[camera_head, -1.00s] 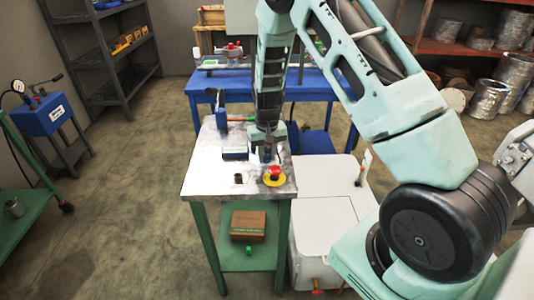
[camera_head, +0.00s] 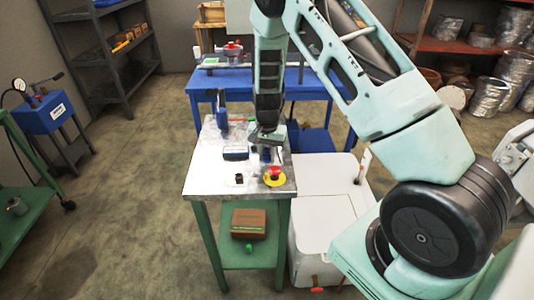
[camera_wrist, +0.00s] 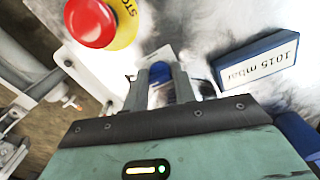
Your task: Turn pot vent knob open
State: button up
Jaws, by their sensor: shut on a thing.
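My gripper (camera_wrist: 163,90) points down over the metal-topped bench, and its two fingers are closed around a small blue part (camera_wrist: 160,73), which looks like the vent knob. Most of the blue part is hidden between the fingers, and its turned angle cannot be told. In the head view my gripper (camera_head: 267,141) stands low over the bench, behind the red stop button. The pot itself cannot be clearly made out.
A red stop button on a yellow base (camera_head: 275,175) stands close in front of my gripper, and in the wrist view (camera_wrist: 92,22). A blue upright tool (camera_head: 221,118) stands at the bench's back left. A white cabinet (camera_head: 325,222) adjoins the right side. The bench's front left is mostly clear.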

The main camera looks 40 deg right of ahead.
aim_at(267, 156)
dwell(0.3)
jog(key=o, duration=1)
notch_tip(267, 156, up, 17)
jog(key=shift+r+b, duration=0.2)
jog(key=shift+b, duration=0.3)
